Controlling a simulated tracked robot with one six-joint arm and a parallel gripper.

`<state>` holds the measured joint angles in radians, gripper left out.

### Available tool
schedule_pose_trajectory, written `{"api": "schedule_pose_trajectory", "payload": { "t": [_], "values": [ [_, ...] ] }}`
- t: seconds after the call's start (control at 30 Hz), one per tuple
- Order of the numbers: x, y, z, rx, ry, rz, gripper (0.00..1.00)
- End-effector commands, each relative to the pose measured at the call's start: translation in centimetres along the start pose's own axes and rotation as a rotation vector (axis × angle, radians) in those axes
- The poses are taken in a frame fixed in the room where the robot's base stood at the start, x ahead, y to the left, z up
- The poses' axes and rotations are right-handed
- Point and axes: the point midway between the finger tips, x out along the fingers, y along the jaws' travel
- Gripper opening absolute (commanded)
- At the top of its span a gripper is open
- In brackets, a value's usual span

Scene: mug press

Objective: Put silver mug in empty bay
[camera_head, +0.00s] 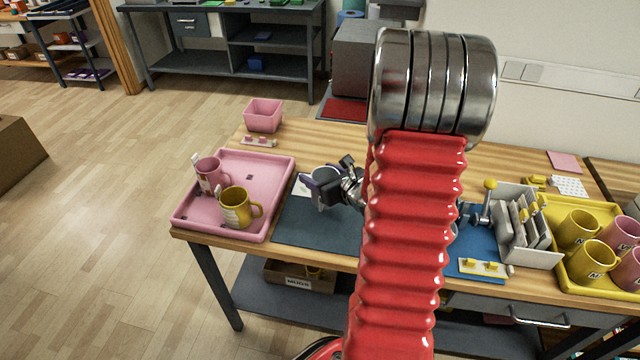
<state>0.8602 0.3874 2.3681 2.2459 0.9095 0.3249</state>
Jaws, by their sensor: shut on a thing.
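My gripper (330,181) is shut on a small silvery-grey mug (324,174) above the left part of the table, just right of the pink tray. Its dark fingers hide part of the mug. The pink tray (272,168) holds a pink mug (208,175) at its left and a yellow mug (238,208) at its front. The tray's back and right parts are bare, with a small dark mark. No clear walls between bays show. My red arm hides the middle of the table.
A dark mat (300,228) lies below my gripper. A pink bin (262,115) stands behind the tray. At the right are a grey rack (528,255), a yellow-knobbed lever (489,190) and a yellow tray (553,209) with several yellow and pink mugs.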

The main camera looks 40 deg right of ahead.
Motion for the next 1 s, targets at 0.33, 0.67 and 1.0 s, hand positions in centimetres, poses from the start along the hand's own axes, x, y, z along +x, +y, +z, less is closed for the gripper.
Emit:
{"api": "schedule_pose_trajectory", "payload": {
  "t": [0.33,0.67,1.0],
  "values": [
    [1.3,0.1,-3.1,0.000,0.000,0.002,0.28],
    [1.4,0.1,-3.2,-0.002,-0.001,0.001,0.28],
    [1.5,0.1,-3.4,-0.001,0.000,0.002,0.76]
  ]
}}
